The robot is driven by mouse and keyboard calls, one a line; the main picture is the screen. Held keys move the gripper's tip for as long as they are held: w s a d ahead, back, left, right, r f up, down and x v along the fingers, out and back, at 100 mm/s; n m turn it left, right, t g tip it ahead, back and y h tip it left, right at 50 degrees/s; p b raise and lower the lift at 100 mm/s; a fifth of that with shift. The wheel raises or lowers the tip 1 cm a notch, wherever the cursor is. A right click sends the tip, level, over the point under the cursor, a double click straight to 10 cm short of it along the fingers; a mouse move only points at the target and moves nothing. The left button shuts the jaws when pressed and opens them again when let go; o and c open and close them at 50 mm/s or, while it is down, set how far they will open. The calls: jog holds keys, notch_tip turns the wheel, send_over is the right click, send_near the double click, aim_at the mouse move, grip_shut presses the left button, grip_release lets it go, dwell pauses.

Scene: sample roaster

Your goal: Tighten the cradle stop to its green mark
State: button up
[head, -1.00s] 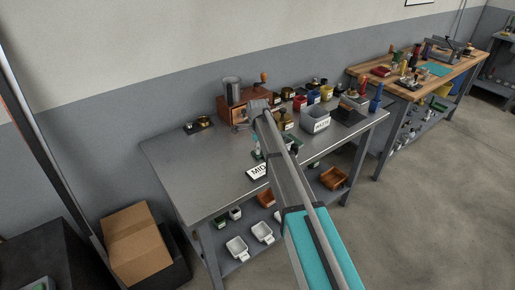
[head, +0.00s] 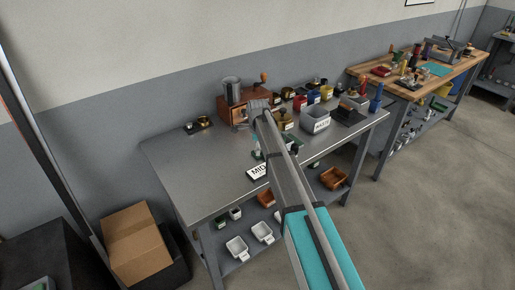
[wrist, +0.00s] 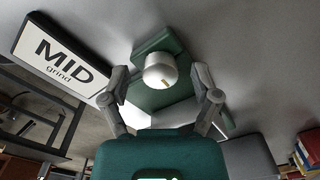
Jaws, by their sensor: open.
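In the wrist view a pale rounded knob (wrist: 160,72) with a small yellowish line on it stands on a green base (wrist: 150,100); it looks like the cradle stop. My gripper (wrist: 162,88) is open, with one finger on each side of the knob and gaps showing between them. I cannot make out a green mark. In the head view my arm covers most of the green fixture (head: 259,153), and the knob is hidden behind it.
A white MID grind sign (wrist: 62,62) stands close by on the grey metal bench (head: 190,170). A wooden grinder (head: 233,106) with a crank is behind my arm. A grey bin (head: 315,120) and several small containers stand to the right. The bench's left part is mostly clear.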

jog(key=shift+n, duration=0.3)
jog(key=n, duration=2.1)
jog(key=shift+d, duration=0.1)
jog(key=n, duration=0.3)
jog(key=shift+n, duration=0.3)
jog(key=n, duration=0.3)
jog(key=shift+n, duration=0.4)
notch_tip(320, 180, up, 14)
jog(key=p, duration=1.4)
jog(key=s+d+f+m+b, duration=0.1)
jog(key=s+d+m, duration=0.3)
jog(key=s+d, duration=0.3)
jog(key=s+d+f+m+b, duration=0.2)
jog(key=s+d+m, duration=0.3)
jog(key=s, duration=1.3)
jog(key=shift+d+f, duration=0.3)
jog(key=shift+d, duration=0.8)
